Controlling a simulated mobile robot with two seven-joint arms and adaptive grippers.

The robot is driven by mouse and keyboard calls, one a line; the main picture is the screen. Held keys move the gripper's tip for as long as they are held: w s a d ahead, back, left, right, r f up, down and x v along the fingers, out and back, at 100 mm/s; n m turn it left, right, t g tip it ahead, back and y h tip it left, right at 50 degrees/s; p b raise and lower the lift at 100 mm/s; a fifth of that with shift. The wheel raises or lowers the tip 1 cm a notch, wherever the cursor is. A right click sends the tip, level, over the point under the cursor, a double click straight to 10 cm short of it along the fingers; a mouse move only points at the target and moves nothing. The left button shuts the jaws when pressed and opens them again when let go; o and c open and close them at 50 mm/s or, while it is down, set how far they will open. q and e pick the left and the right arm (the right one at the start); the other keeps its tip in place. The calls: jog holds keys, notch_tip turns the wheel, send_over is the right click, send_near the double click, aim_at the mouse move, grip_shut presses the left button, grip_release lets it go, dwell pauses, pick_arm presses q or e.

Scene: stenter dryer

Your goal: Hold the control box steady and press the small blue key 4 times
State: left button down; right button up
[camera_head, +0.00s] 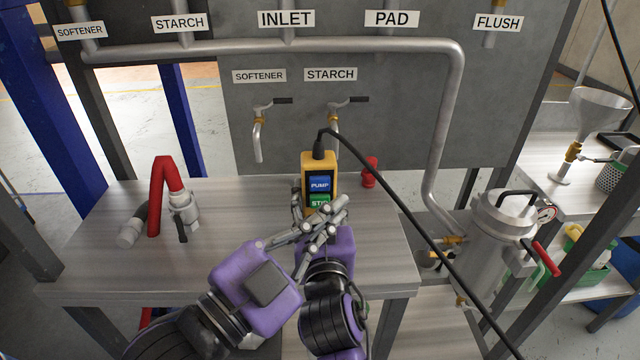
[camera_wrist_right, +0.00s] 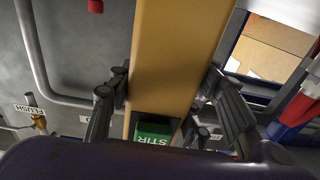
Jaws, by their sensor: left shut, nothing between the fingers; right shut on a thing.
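The control box (camera_head: 318,162) is a yellow handheld pendant, held roughly upright above the table in the head view, with a black cable from its top. Its blue key (camera_head: 319,184) reads PUMP. Below it is a green key (camera_head: 319,200), partly covered by fingers. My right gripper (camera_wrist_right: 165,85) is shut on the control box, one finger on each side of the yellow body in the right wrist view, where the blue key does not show. My left gripper (camera_head: 336,208) is shut and empty, its fingers crossing in front of the box's lower part, below the blue key.
The metal table (camera_head: 235,215) carries a red-handled hose fitting (camera_head: 165,200) at left and a small red object (camera_head: 370,172) behind the box. The black cable (camera_head: 405,222) runs down right. A steel pot (camera_head: 497,235) stands right. Two taps (camera_head: 258,130) hang behind.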

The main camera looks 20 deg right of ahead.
jog(key=o, duration=1.6)
jog(key=shift+o, duration=0.2)
